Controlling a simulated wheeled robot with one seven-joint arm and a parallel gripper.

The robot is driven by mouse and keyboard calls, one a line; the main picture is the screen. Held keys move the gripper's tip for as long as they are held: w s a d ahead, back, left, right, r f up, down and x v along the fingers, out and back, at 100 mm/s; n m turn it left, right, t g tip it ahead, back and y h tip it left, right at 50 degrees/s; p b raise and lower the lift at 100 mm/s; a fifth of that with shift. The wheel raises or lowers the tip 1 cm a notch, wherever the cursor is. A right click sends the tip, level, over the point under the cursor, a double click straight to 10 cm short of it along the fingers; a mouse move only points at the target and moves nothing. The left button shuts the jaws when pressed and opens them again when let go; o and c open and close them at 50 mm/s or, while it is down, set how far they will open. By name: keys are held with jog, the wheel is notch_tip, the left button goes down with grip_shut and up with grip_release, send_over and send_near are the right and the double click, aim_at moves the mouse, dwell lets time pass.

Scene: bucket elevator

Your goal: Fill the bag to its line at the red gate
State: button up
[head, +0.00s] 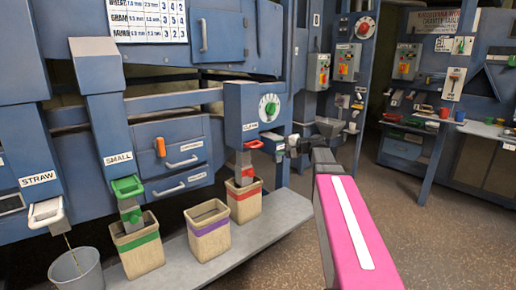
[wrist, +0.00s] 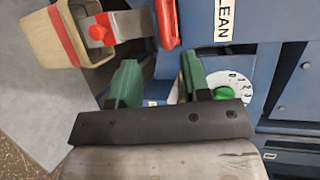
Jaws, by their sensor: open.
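The clean spout (head: 241,110) is a blue housing with a dial and a green knob. Its red gate (head: 245,168) has a red handle (head: 253,144); the handle also shows at the top of the wrist view (wrist: 167,22). The beige bag with a red band (head: 243,205) stands upright beneath the gate, and shows at upper left in the wrist view (wrist: 52,38). I cannot see how full it is. My gripper (head: 288,144) is just right of the red handle, apart from it. Its green fingers (wrist: 158,78) are spread and empty, with the dial behind them.
A purple-banded bag (head: 208,235) and a green-banded bag (head: 138,250) stand left on the same grey ledge (head: 265,221). A green gate (head: 127,187) is under the small spout. A grey bucket (head: 76,270) is under the straw spout. Open floor lies right; a bench (head: 405,150) stands behind.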

aim_at(260, 146)
jog(key=x, duration=1)
jog(key=shift+w+a+r, duration=0.15)
jog(key=shift+w+a, duration=0.15)
